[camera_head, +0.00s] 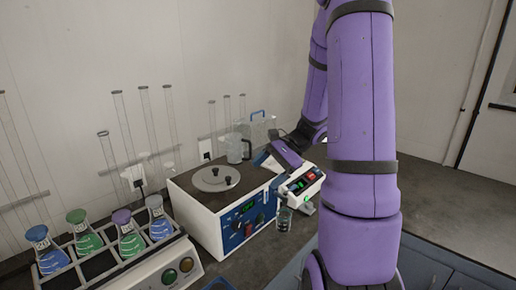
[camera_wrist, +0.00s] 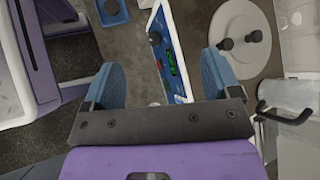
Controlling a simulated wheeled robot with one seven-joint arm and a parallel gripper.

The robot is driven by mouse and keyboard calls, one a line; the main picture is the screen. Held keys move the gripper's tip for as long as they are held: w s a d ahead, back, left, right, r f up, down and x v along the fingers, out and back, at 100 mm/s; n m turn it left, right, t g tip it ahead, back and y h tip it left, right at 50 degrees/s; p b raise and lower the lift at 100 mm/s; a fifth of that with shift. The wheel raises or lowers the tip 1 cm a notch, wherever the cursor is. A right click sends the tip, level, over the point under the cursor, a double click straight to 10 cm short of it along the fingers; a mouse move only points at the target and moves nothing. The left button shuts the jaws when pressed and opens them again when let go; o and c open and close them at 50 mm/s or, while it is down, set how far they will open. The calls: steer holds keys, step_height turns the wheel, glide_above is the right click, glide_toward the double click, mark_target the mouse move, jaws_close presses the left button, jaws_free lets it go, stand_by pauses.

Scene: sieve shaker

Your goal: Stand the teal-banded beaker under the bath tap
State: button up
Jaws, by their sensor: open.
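A small clear beaker (camera_head: 284,218) stands on the bench at the front right corner of the white bath (camera_head: 205,222). Its band looks dark teal, but is too small to be sure. I cannot pick out the tap. The bath has a blue control panel (camera_head: 243,222) and a round grey lid (camera_head: 216,178). My gripper (camera_head: 266,160) is open and empty, above the bath's right end. In the wrist view, its blue fingers (camera_wrist: 160,65) are spread, with the bath's panel (camera_wrist: 168,55) and lid (camera_wrist: 240,35) beyond them. I cannot make out the beaker there.
A clear jug (camera_head: 238,148) with a dark handle stands behind the bath. A white device (camera_head: 302,184) with a red display is right of it. A rack (camera_head: 92,262) of several coloured flasks is at left. My arm hides part of the right side.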

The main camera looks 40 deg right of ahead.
steer(key=s+a+r+n+t+h, duration=0.1)
steer(key=s+a+r+n+h, duration=0.7)
steer(key=s+a+r+n, duration=0.7)
steer(key=a+r+n, duration=0.2)
steer(key=a+r, duration=0.1)
steer(key=shift+r+h, duration=0.15)
steer(key=shift+h, duration=0.25)
